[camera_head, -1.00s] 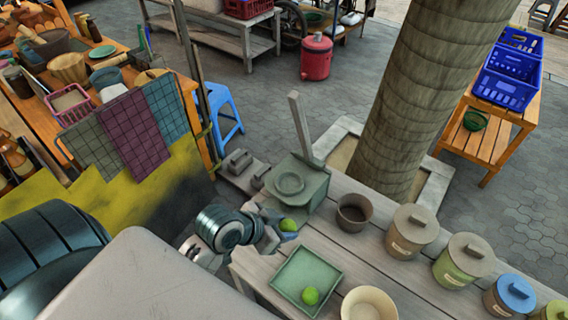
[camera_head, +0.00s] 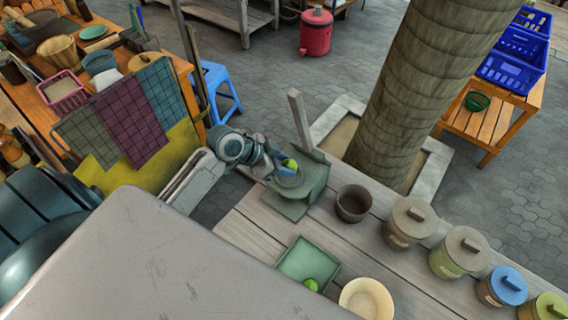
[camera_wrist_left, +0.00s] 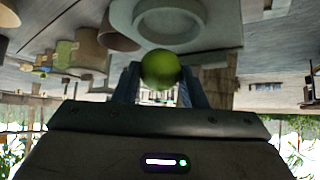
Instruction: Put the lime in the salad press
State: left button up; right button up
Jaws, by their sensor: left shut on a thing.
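My left gripper (camera_head: 280,169) is shut on a green lime (camera_head: 290,165). The lime sits between the fingertips in the left wrist view (camera_wrist_left: 161,69). The gripper is at the salad press (camera_head: 312,180), a grey-green block with a round cup (camera_head: 291,184) and an upright lever (camera_head: 299,120). The lime appears over the cup; whether it touches the cup cannot be told. In the left wrist view the cup's ring (camera_wrist_left: 172,20) is just beyond the lime. A second lime (camera_head: 311,285) lies on the square green tray (camera_head: 296,258). My right gripper is not in view.
A dark brown pot (camera_head: 353,203) stands right of the press. A cream bowl (camera_head: 367,299) is near the tray. Several lidded canisters (camera_head: 410,222) line the table's right side. A thick trunk (camera_head: 425,90) rises behind the table.

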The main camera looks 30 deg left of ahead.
pick_arm(q)
jog(key=shift+w+a, duration=0.15)
jog(key=shift+w, duration=0.15)
notch_tip(320, 180, down, 3)
jog(key=shift+r+p, duration=0.1)
jog(key=shift+p, duration=0.85)
jog(key=shift+f, duration=0.6)
jog(key=o, duration=1.1)
jog(key=shift+r, duration=0.1)
jog(key=shift+c, duration=0.2)
jog(key=shift+a+r, duration=0.1)
jog(key=shift+r, duration=0.05)
